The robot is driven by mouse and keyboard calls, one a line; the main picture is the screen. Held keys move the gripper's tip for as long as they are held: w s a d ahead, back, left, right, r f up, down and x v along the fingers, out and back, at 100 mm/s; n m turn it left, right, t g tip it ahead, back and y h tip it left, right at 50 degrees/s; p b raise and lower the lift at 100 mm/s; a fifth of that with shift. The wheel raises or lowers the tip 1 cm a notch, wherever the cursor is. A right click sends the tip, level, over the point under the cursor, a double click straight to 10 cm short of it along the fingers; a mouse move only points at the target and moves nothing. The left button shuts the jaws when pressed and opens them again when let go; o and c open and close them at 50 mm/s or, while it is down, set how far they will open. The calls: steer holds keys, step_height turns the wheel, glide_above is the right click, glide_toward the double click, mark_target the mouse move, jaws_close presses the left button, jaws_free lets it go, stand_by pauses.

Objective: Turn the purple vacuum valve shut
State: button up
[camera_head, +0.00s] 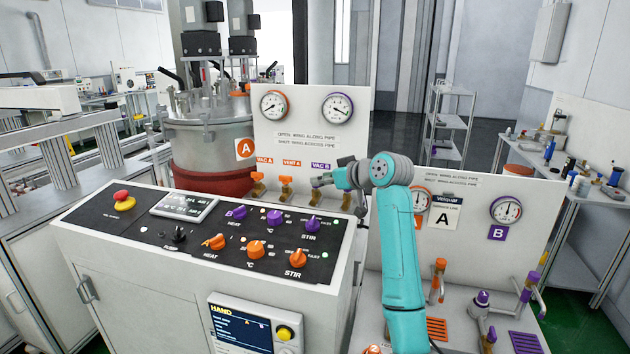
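The left upright panel (300,105) carries a purple VAC B label (321,166). The purple valve's wing under that label cannot be made out, as my gripper and wrist cover that spot. My gripper (319,181) is a small grey shape just below the label, pointing left from my turquoise arm. Whether its fingers are open, shut or touching the valve cannot be told. Printed text on the panel says open is wing along pipe and shut is wing across pipe. The purple-marked gauge (338,108) is above the label.
Orange valves VAC A (257,184) and VENT A (286,188) stand close left of my gripper. The control console (200,240) with orange and purple knobs lies in front. A right panel (465,235) has another purple-ringed gauge (506,210) and a purple-topped fitting (483,298).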

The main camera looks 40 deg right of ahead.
steer(key=shift+x, duration=1.95)
steer(key=shift+c, duration=0.2)
jaws_close()
